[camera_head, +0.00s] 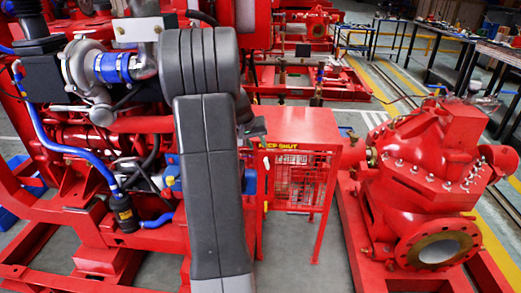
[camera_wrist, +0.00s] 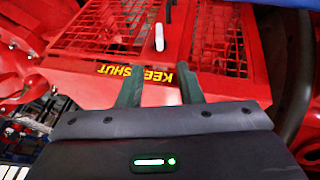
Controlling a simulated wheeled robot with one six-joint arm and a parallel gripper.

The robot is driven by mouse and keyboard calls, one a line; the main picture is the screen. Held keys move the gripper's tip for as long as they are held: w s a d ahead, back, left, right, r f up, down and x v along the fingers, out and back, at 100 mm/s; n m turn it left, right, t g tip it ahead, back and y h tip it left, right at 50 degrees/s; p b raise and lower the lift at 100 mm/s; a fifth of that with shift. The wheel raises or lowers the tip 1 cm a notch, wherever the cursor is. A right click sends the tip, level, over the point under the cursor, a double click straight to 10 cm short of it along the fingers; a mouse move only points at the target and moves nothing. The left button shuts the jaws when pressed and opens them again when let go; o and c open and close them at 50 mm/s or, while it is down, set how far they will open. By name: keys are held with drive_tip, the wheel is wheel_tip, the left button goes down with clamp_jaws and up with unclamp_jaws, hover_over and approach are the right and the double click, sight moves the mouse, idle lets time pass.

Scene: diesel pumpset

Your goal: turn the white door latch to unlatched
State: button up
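The white door latch (camera_wrist: 159,37) is a small white handle on the red cabinet's front, between two mesh panels. It points up and down in the wrist view. My gripper (camera_wrist: 159,72) has two dark green fingers, spread apart with nothing between them. The fingertips are just below the latch in the wrist view, apart from it. Yellow lettering (camera_wrist: 120,69) reading "KEEP SHUT" is partly covered by the fingers.
A large red pump (camera_head: 430,165) stands to the right of the cabinet. A red engine with blue hoses (camera_head: 55,146) is close on the left. Workbenches (camera_head: 440,45) stand at the back right. Grey floor shows between cabinet and pump.

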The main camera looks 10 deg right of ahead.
sight(265, 160)
drive_tip(key=shift+v, duration=0.8)
drive_tip(key=b+x, duration=0.4)
drive_tip(key=x, duration=1)
drive_tip(key=shift+s+f+b, duration=0.15)
drive_tip(key=shift+f+b, duration=0.05)
drive_tip(key=shift+b, duration=0.1)
drive_tip(key=shift+c, duration=0.2)
